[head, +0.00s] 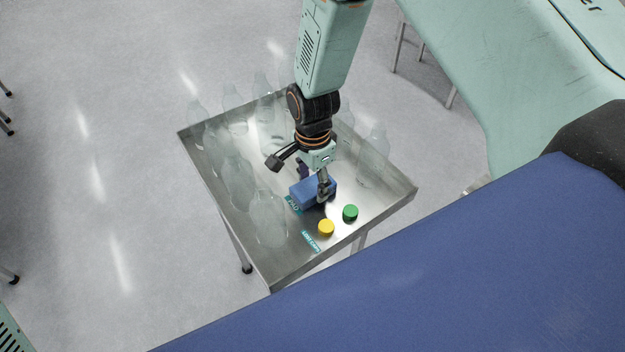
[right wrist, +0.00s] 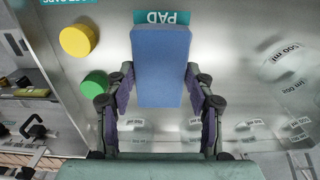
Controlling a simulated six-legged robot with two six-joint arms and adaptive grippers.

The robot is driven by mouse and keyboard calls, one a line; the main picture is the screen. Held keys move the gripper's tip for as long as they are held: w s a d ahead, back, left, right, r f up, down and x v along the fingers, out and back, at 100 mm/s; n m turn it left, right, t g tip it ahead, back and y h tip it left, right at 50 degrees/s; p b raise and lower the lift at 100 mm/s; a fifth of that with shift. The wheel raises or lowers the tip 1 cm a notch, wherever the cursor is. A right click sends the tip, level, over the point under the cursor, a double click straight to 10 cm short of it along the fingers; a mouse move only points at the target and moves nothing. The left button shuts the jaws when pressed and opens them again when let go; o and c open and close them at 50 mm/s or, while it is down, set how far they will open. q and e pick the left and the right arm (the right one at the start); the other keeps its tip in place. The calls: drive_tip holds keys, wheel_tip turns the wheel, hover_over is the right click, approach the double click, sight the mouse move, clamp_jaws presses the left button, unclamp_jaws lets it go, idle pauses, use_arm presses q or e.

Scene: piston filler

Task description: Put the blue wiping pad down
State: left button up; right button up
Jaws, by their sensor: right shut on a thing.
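The blue wiping pad (head: 300,196) is a blue block at the middle of the metal tray table (head: 285,272), beside a teal PAD label (head: 292,206). In the right wrist view the pad (right wrist: 160,65) lies between my fingers, its far end over part of the PAD label (right wrist: 177,18). My right gripper (head: 314,181) reaches down from above and is shut on the pad; its fingers also show in the right wrist view (right wrist: 155,105). I cannot tell whether the pad touches the tray. My left gripper is not in view.
A yellow cap (head: 326,227) and a green cap (head: 350,212) lie near the pad, by a second teal label (head: 312,241). Several clear bottles (head: 268,218) stand along the left and back of the tray. The tray has a raised rim.

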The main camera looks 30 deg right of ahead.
sight(313, 185)
drive_tip(key=shift+d+f, duration=0.1)
drive_tip(key=shift+d, duration=0.15)
drive_tip(key=o, duration=0.7)
drive_tip(key=shift+a, duration=0.15)
drive_tip(key=o, duration=0.3)
drive_tip(key=shift+a, duration=0.35)
drive_tip(key=shift+o, duration=0.6)
drive_tip(key=shift+d, duration=0.4)
wheel_tip(313, 185, up, 12)
drive_tip(key=shift+a, duration=0.2)
drive_tip(key=shift+d, duration=0.1)
